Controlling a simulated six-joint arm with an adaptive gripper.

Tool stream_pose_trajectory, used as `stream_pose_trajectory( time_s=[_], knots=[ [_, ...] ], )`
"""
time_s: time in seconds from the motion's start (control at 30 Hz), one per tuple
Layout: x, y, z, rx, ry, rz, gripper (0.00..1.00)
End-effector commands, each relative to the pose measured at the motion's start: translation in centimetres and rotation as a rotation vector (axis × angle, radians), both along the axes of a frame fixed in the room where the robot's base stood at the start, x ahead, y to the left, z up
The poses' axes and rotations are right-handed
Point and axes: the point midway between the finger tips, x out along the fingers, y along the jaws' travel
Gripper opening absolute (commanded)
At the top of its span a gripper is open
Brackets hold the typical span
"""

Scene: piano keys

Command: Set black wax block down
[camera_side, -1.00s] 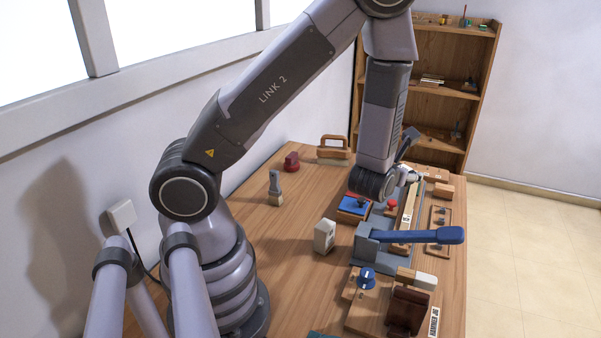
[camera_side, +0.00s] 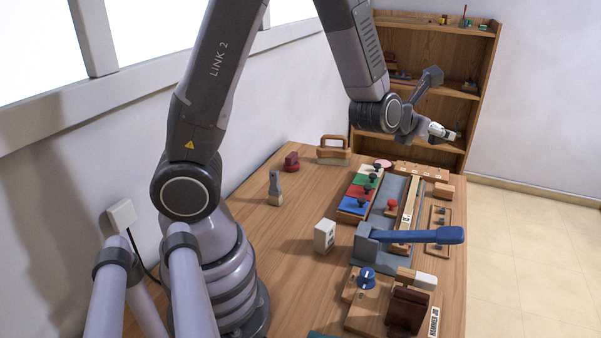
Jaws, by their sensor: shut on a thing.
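My gripper (camera_side: 444,133) is high above the far right part of the workbench, in front of the wooden shelf, well clear of everything on the bench. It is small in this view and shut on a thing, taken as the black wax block. The block itself is too small and too hidden by the gripper to make out.
A tray of coloured pads with dark knobs (camera_side: 349,206), a red knob (camera_side: 391,205) and a blue-handled lever (camera_side: 430,235) crowd the bench's right side. A white block (camera_side: 325,235) stands left of them. The bench's middle left (camera_side: 275,245) is bare.

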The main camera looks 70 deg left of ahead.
Motion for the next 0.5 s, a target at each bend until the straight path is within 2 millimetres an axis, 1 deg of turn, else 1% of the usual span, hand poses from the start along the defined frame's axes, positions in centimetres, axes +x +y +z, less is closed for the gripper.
stream_pose_trajectory(
  time_s=[0.07,0.17,0.27,0.37,0.4,0.47,0.5],
  knots=[
    [0.0,0.1,0.0,0.000,0.000,0.004,0.27],
    [0.4,0.9,-0.5,0.000,-0.001,0.049,0.27],
    [1.1,3.2,-1.7,0.001,0.002,0.168,0.27],
    [1.5,7.0,-3.8,0.002,0.004,0.365,0.27],
    [1.5,8.7,-4.9,0.002,0.005,0.460,0.27],
    [1.1,11.4,-6.7,0.003,0.005,0.609,0.27],
    [0.6,13.1,-7.9,0.004,0.005,0.710,0.27]
  ],
)
